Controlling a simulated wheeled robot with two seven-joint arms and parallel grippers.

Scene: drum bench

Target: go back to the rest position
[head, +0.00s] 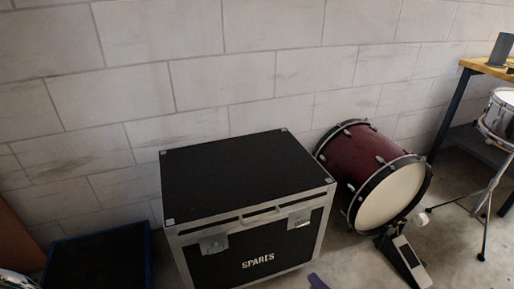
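Little of my grippers shows in the head view. A small purple piece (317,282) pokes up at the bottom edge, in front of the black case. It may be a tip of my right gripper, but too little of it shows to be sure, or to tell open from shut. My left gripper is not in view. No held object can be seen.
A black case marked SPARES (245,180) stands against the block wall. A dark red bass drum (352,158) with a pedal (407,262) stands right of it. A wooden-topped bench (485,68) and a snare drum (498,120) are far right. A dark blue-edged box (100,262) is lower left.

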